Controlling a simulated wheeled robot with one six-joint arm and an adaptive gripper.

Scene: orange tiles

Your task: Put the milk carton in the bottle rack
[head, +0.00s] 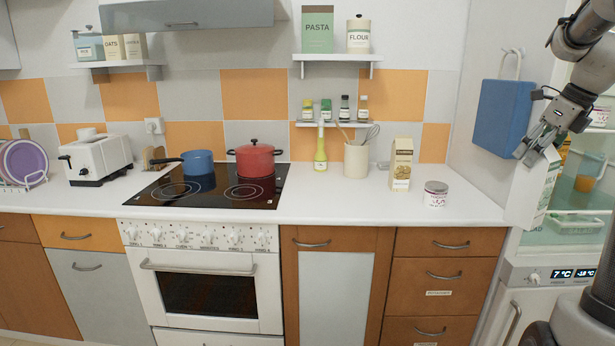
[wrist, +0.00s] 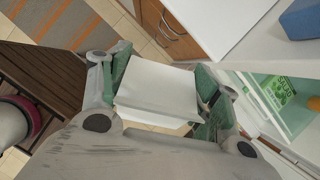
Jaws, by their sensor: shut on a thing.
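My gripper (head: 540,148) is at the right of the head view, in front of the open fridge, and shut on the milk carton (head: 526,192). The carton is white with a green printed side and hangs slightly tilted below the fingers, clear of the counter's right end. In the wrist view the carton (wrist: 158,92) shows as a plain white box between the green finger pads of my gripper (wrist: 160,100). Its lower part is hidden there. I cannot pick out the bottle rack in either view.
The open fridge (head: 592,140) has glass shelves, an orange-filled jug (head: 588,176) and a salad drawer (head: 575,228). A blue bag (head: 503,118) hangs on the wall left of it. A tan carton (head: 401,165) and a jar (head: 435,194) stand on the counter (head: 340,205).

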